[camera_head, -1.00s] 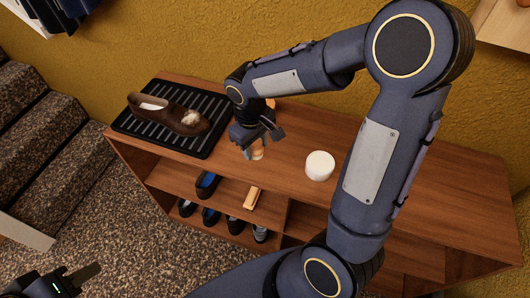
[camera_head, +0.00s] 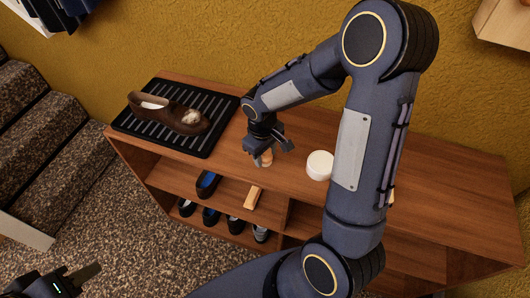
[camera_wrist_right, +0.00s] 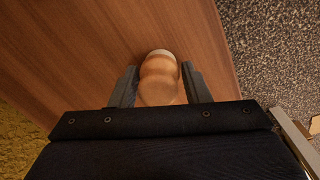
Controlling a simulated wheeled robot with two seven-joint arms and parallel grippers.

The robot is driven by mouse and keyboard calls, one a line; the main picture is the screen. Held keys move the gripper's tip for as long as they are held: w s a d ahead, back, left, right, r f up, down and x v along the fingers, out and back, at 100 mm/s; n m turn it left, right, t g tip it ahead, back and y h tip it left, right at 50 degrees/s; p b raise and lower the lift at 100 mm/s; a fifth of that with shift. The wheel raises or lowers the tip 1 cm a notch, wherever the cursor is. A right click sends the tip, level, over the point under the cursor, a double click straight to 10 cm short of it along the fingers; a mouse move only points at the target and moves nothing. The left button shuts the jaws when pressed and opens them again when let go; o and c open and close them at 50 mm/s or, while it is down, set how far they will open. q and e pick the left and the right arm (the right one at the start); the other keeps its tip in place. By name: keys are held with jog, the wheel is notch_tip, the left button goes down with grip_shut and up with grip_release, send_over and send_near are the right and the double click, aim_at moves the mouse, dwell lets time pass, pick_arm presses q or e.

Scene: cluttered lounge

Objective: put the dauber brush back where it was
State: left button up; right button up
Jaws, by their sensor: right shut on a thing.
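The dauber brush (camera_wrist_right: 160,78) has a rounded light wooden handle and shows between the two fingers of my right gripper (camera_wrist_right: 158,85) in the right wrist view. My right gripper (camera_head: 266,158) is shut on it over the front part of the wooden cabinet top (camera_head: 310,142). In the head view only a small part of the brush (camera_head: 266,158) shows below the fingers. I cannot tell whether its lower end touches the wood. My left gripper (camera_head: 84,277) is at the bottom left corner, away from the cabinet, and only partly in view.
A brown shoe (camera_head: 160,115) lies on a black ribbed tray (camera_head: 203,151) left of my right gripper. A white round container (camera_head: 319,165) stands close on the right. Several shoes and a wooden-handled brush (camera_head: 253,198) sit on the shelf below.

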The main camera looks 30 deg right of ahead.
jog(key=o, duration=0.9)
jog(key=shift+o, duration=0.2)
notch_tip(320, 180, up, 12)
jog(key=p, duration=0.2)
jog(key=s+a+r+m+t+y, duration=0.2)
jog(key=s, duration=0.6)
jog(key=s+a+r+m+t+y, duration=0.2)
jog(key=s+r+m+t, duration=0.1)
jog(key=s, duration=0.6)
jog(key=shift+t+b, duration=0.3)
